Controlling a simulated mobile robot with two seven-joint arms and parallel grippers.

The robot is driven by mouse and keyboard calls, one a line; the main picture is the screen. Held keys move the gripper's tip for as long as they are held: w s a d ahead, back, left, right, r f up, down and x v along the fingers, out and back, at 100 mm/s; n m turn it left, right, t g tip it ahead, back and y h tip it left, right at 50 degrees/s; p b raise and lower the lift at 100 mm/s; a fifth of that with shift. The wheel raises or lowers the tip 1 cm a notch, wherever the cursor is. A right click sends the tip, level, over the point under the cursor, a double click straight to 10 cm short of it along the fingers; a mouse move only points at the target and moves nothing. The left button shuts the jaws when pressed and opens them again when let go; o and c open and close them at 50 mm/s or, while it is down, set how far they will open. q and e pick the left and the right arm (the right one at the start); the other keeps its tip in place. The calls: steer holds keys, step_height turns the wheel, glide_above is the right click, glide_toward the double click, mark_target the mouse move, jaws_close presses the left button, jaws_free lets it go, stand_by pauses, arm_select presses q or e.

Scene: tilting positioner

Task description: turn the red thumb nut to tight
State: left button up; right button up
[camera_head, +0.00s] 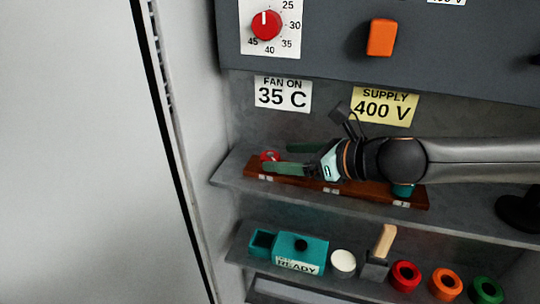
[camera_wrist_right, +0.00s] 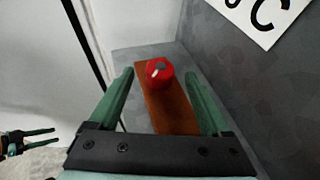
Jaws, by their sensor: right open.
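The red thumb nut (camera_head: 269,156) sits near the left end of a brown wooden board (camera_head: 420,201) on the upper shelf. In the right wrist view the nut (camera_wrist_right: 154,76) has a grey top piece and a white mark. My right gripper (camera_head: 277,159) reaches in from the right and is open. Its green fingers stand apart on either side of the nut, with nothing clearly gripped; whether a finger touches it I cannot tell. My left gripper (camera_wrist_right: 45,137) shows at the left edge of the right wrist view, its fingers apart and empty, away from the board.
A teal part (camera_head: 403,190) is on the board's right end, under my arm. The lower shelf holds a teal box (camera_head: 312,249), a white round piece (camera_head: 343,262), a wooden-handled tool (camera_head: 385,240) and red, orange and green rings. The panel above has a red dial (camera_head: 266,25).

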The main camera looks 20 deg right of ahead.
mark_target(273, 156)
steer(key=shift+x, duration=2.35)
steer(key=shift+c, duration=0.4)
jaws_close()
